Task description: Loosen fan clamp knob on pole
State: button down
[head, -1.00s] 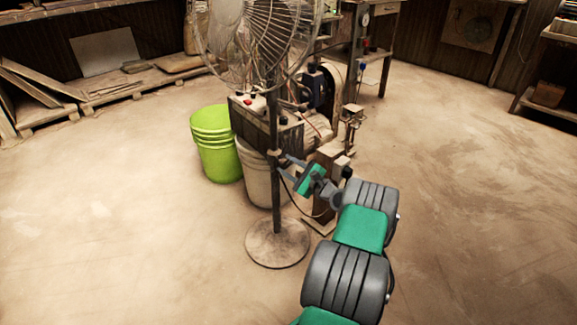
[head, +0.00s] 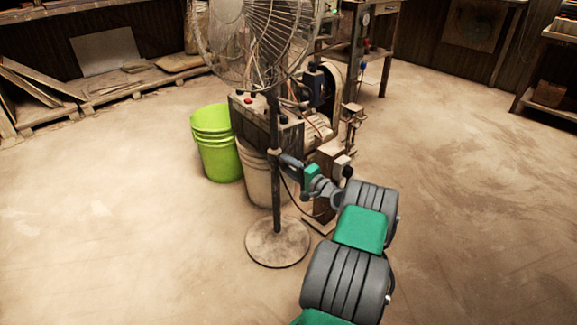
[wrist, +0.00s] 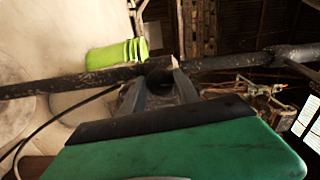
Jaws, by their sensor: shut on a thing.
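The pedestal fan (head: 258,35) stands upright on a round base (head: 278,243). Its dark pole (head: 276,195) rises from the base, and in the wrist view the pole (wrist: 60,85) runs across the picture. My gripper (head: 283,158) reaches the pole from the right at about mid-height. In the wrist view my gripper (wrist: 159,82) has its two fingers shut on the dark clamp knob (wrist: 158,74) at the pole. The fingers hide the knob in the head view.
Green buckets (head: 215,150) and a pale bucket (head: 255,175) stand just behind the pole. A machine with a control box (head: 262,122) stands close behind and to the right. The floor to the left and in front is clear.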

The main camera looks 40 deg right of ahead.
jog(key=n, duration=0.6)
jog(key=shift+f+n, duration=0.1)
jog(key=shift+n, duration=0.2)
dwell(0.4)
jog(key=c, duration=0.9)
grip_release()
jog(key=shift+s, duration=0.1)
jog(key=s+p, duration=0.2)
jog(key=s, duration=0.5)
jog(key=shift+s+d+p, duration=0.15)
jog(key=shift+s+p, duration=0.2)
